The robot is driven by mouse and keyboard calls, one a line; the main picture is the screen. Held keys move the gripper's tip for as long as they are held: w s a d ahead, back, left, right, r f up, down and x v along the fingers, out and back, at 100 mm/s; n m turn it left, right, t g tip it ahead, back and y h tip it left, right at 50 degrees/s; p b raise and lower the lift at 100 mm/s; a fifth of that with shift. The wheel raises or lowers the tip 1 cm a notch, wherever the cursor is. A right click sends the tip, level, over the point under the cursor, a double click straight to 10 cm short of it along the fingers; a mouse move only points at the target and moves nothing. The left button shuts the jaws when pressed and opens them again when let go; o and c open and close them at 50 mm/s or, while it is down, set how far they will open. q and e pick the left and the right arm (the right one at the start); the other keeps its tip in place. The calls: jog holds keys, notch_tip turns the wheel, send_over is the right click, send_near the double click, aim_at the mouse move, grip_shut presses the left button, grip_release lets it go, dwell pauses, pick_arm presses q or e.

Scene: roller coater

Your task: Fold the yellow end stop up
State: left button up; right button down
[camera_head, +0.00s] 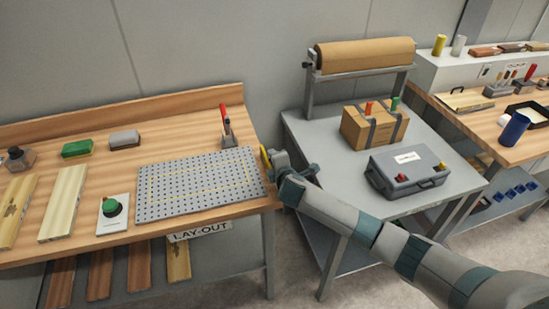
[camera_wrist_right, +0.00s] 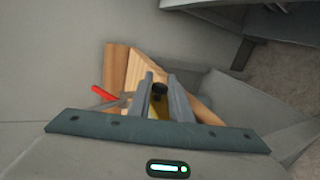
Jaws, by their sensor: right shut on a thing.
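The yellow end stop (camera_head: 265,160) shows as a thin yellow piece at the right end of the grey perforated plate (camera_head: 190,187). In the right wrist view a yellow part (camera_wrist_right: 158,108) with a dark round knob (camera_wrist_right: 159,89) sits between the fingers. My right gripper (camera_head: 269,157) is at the bench's right edge, shut on the yellow end stop; it also shows in the right wrist view (camera_wrist_right: 162,90). The fingers hide much of the stop, so its exact angle is hard to tell. My left gripper is not in view.
A red-handled toggle clamp (camera_head: 227,130) stands behind the plate, close to my right gripper; its red handle shows in the wrist view. A green button box (camera_head: 112,212) and boards lie left. A grey side table (camera_head: 440,200) holds a carton (camera_head: 362,132) and grey case (camera_head: 400,178).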

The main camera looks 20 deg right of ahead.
jog(key=c, duration=1.9)
grip_release()
jog(key=shift+a, duration=0.1)
jog(key=shift+s, duration=0.15)
jog(key=b+v, duration=0.3)
jog(key=v, duration=1.4)
jog(key=shift+r, duration=0.1)
